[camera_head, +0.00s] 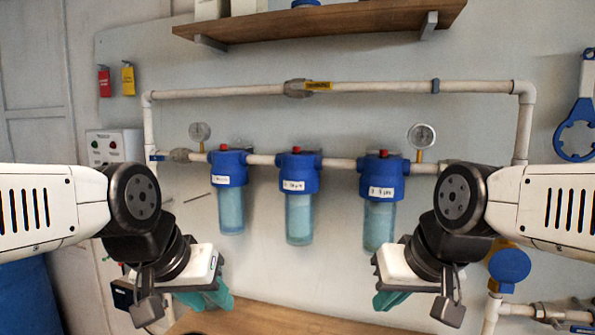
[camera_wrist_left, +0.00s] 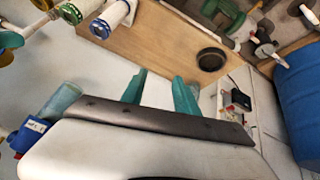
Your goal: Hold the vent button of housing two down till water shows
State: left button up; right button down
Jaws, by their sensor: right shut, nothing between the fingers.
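Housing two (camera_head: 299,174) is the middle of three blue-capped filter housings on the wall pipe. Its clear bluish bowl (camera_head: 299,222) hangs below the cap, and no water shows at the vent. Its small red vent button (camera_head: 297,150) is on top of the cap, with nothing touching it. My left gripper (camera_head: 205,299) is low at the left, well below and apart from the housings. Its teal fingers stand apart and empty in the left wrist view (camera_wrist_left: 160,92). My right gripper (camera_head: 388,299) is low at the right, shut and empty, below housing three.
Housing one (camera_head: 229,168) and housing three (camera_head: 382,177) flank the middle one, also with red buttons. Gauges (camera_head: 421,137) rise from the pipe. A bypass pipe (camera_head: 390,88) and shelf (camera_head: 330,20) run above. A wooden bench (camera_head: 275,318) lies below. The space before the housings is free.

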pick_arm(q)
grip_shut()
dwell(1.7)
